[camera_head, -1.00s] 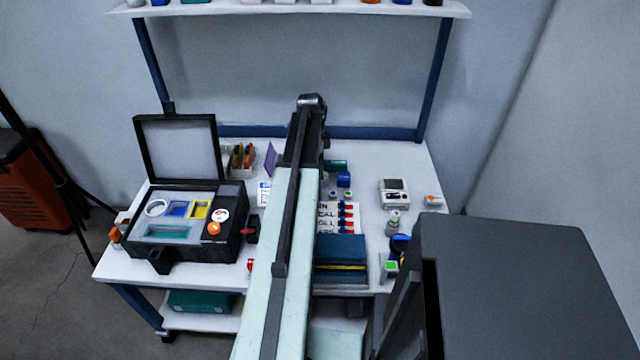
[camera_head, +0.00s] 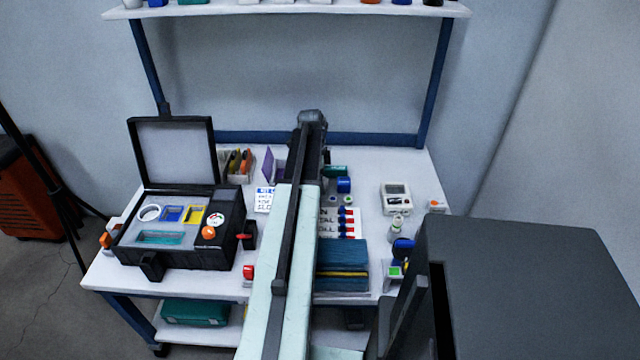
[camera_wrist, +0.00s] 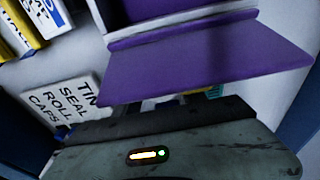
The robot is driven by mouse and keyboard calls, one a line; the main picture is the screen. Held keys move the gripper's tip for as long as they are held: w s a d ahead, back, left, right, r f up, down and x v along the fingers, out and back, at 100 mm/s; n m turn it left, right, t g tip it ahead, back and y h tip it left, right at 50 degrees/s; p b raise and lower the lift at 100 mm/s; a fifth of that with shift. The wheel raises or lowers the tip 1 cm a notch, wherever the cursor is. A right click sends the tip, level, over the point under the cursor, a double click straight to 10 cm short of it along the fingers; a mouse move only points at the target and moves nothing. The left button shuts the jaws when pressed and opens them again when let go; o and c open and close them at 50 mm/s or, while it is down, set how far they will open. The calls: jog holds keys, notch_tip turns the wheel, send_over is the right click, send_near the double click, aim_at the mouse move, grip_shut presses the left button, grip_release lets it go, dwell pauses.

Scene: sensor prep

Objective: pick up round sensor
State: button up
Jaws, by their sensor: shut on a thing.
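I cannot make out the round sensor for sure in either view. My gripper's grey-green body (camera_wrist: 170,142) fills the bottom of the wrist view. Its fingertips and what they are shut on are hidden. A purple panel (camera_wrist: 205,62) lies just beyond, across the top of the wrist view. In the head view, my arm stretches over the table and hides its middle; a purple holder (camera_head: 275,167) stands left of the arm's far end. The open black case (camera_head: 180,258) at left has a round white ring (camera_head: 149,213) and coloured square outlines in its insert.
A white label card (camera_wrist: 70,108) lies left of my gripper in the wrist view. Blue-green books (camera_head: 342,254), a white meter (camera_head: 396,197) and small bottles stand right of my arm. A shelf (camera_head: 290,10) spans the back above. A large grey box-like body fills the lower right.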

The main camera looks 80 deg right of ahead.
jog(key=shift+r+p, duration=0.6)
jog(key=shift+r, duration=0.05)
jog(key=r+p, duration=0.2)
jog(key=shift+a+r+p, duration=0.35)
jog(key=shift+a, duration=0.05)
jog(key=a, duration=0.5)
jog(key=s+a, duration=0.1)
jog(key=a, duration=0.4)
jog(key=a+r+p, duration=0.1)
jog(key=a, duration=0.4)
jog(key=shift+s, duration=0.4)
